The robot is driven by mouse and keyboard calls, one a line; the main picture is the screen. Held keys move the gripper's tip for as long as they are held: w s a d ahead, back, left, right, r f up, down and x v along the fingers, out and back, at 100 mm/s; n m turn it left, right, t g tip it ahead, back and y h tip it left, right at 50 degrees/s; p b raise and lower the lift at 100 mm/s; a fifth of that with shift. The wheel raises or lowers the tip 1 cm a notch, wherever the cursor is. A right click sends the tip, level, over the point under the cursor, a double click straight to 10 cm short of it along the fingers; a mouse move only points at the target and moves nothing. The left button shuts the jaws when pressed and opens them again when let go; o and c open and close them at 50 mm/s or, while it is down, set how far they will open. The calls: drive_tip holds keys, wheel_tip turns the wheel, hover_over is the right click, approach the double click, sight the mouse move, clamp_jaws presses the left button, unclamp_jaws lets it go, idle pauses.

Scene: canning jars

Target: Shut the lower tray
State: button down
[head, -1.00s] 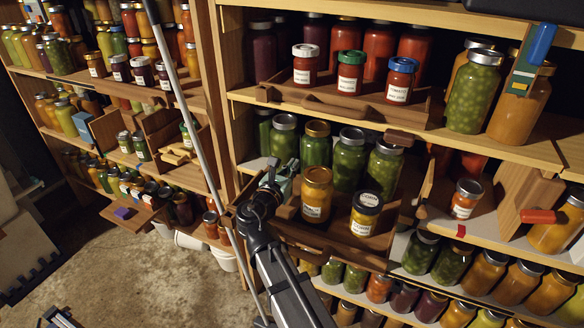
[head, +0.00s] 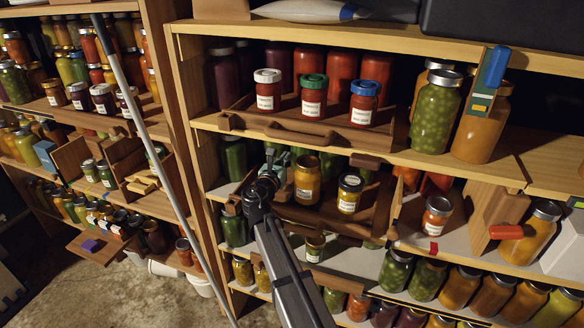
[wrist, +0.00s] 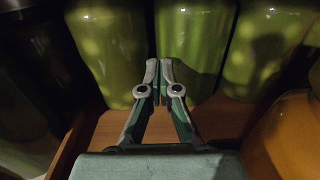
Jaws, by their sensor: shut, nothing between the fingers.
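The lower tray (head: 337,237) is a dark wooden tray with a front handle on the middle shelf. Its front is near the shelf edge; I cannot tell whether it is fully in. My gripper (head: 269,160) is shut and empty at the tray's left side, left of the yellow jar. In the wrist view the fingertips (wrist: 160,68) are together in front of large green jars (wrist: 196,45), above brown wood. I cannot tell whether they touch anything.
An upper tray (head: 300,134) holds jars with white, green and blue lids. A small orange jar (head: 436,216) stands right of the lower tray, near a wooden divider (head: 490,212). Small jars (head: 314,247) stand on the shelf below. A pole (head: 160,170) rises at the left.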

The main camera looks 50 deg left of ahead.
drive_tip(key=x, duration=0.3)
drive_tip(key=shift+a, duration=0.15)
drive_tip(key=shift+s, duration=0.15)
